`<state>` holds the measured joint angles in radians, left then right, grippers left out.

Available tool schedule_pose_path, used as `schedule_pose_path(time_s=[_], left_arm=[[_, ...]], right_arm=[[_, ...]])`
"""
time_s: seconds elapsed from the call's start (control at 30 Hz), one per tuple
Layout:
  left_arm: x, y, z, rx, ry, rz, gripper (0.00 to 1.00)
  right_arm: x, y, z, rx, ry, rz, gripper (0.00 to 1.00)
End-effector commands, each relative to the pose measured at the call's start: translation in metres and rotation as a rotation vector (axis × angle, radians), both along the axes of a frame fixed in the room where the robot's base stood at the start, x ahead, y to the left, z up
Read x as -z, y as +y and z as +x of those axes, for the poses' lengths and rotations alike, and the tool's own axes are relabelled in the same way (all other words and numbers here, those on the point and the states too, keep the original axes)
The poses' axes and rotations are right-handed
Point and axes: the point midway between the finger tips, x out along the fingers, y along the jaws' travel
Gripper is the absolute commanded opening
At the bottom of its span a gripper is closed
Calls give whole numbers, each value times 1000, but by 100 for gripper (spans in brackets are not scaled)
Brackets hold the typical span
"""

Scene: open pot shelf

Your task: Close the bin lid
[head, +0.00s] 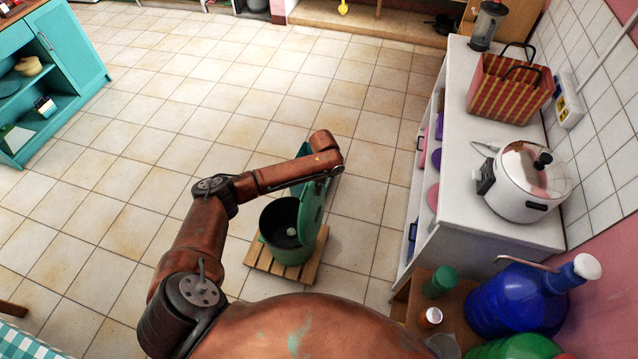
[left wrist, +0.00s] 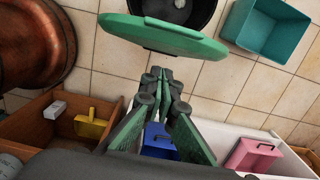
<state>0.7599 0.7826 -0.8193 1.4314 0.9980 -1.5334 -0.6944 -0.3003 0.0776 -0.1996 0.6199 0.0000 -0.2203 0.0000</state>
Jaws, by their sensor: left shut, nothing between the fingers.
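The green bin (head: 285,235) stands on a small slatted wooden stand (head: 262,262) on the tiled floor, and its dark inside is exposed. Its green lid (head: 311,205) is raised, standing steeply at the bin's right side. In the left wrist view the lid (left wrist: 180,38) shows as a curved green disc, with the bin's black opening (left wrist: 175,10) beyond it. My left gripper (left wrist: 160,76) is shut and empty, its fingertips close to the lid's near edge; I cannot tell whether they touch. In the head view my left arm passes over the lid and hides the fingertips. My right gripper is not in view.
A white counter (head: 462,150) right of the bin holds a white pot (head: 523,185) and a checked bag (head: 507,90). A blue jug (head: 510,300) stands at lower right. A teal cabinet (head: 75,50) is far left. Open tiled floor lies left of and beyond the bin.

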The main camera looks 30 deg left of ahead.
Motion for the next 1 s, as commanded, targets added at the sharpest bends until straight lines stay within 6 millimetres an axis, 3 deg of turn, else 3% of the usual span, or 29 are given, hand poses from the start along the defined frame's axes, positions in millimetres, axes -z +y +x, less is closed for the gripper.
schedule_pose_path(time_s=[0.03,0.1,0.4,1.0], left_arm=[[14,0,-1,-1,3,-1,0],[22,6,-2,-2,2,2,0],[23,37,-9,-1,-1,1,0],[26,47,-11,1,-6,-25,0]], right_arm=[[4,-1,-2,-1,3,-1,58],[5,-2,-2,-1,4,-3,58],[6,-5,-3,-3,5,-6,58],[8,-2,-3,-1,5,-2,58]])
